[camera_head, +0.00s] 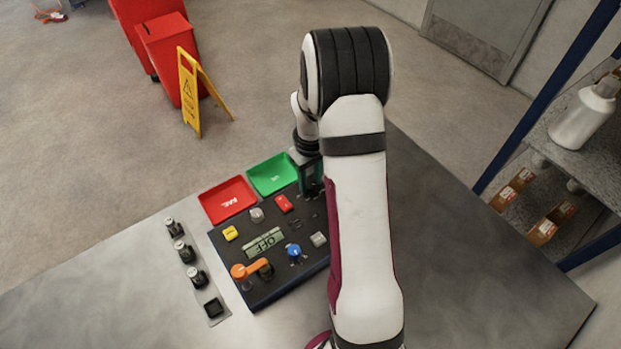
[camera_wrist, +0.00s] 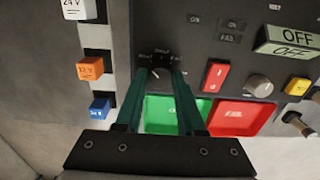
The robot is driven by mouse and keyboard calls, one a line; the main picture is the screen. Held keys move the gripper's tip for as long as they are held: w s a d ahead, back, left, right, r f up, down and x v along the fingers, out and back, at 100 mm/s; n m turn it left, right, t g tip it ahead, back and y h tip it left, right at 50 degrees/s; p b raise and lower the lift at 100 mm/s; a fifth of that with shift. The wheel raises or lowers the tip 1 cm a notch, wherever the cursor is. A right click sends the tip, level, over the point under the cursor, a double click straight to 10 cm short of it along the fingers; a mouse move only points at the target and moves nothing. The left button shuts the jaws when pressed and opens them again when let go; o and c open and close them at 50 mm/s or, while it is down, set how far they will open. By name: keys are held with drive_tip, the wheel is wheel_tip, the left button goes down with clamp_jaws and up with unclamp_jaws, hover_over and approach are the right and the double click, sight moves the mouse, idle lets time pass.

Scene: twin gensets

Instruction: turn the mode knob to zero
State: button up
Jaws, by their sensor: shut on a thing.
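A small dark knob (camera_wrist: 160,73), which looks like the mode knob, sits on the black control panel (camera_wrist: 215,60) with small white marks around it. In the wrist view, the two teal fingers of my gripper (camera_wrist: 160,75) are shut on this knob, one on each side. Which mark the knob points to cannot be read. In the head view, my gripper (camera_head: 311,180) is at the panel's upper right corner, beside the green tray. The knob is hidden there by my gripper and arm.
Close by are a red rocker switch (camera_wrist: 216,76), a grey round knob (camera_wrist: 259,86) and an OFF display (camera_wrist: 290,40). A green tray (camera_head: 272,174) and a red tray (camera_head: 227,199) adjoin the panel. A blue knob (camera_head: 293,251) and an orange lever (camera_head: 250,269) stand farther down the panel.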

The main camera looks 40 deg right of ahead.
clamp_jaws()
drive_tip(key=m, duration=0.6)
drive_tip(key=shift+m, duration=0.4)
drive_tip(key=m, duration=1.3)
drive_tip(key=shift+m, duration=0.3)
drive_tip(key=m, duration=0.6)
drive_tip(key=shift+m, duration=0.4)
drive_tip(key=o, duration=1)
unclamp_jaws()
drive_tip(key=shift+o, duration=0.2)
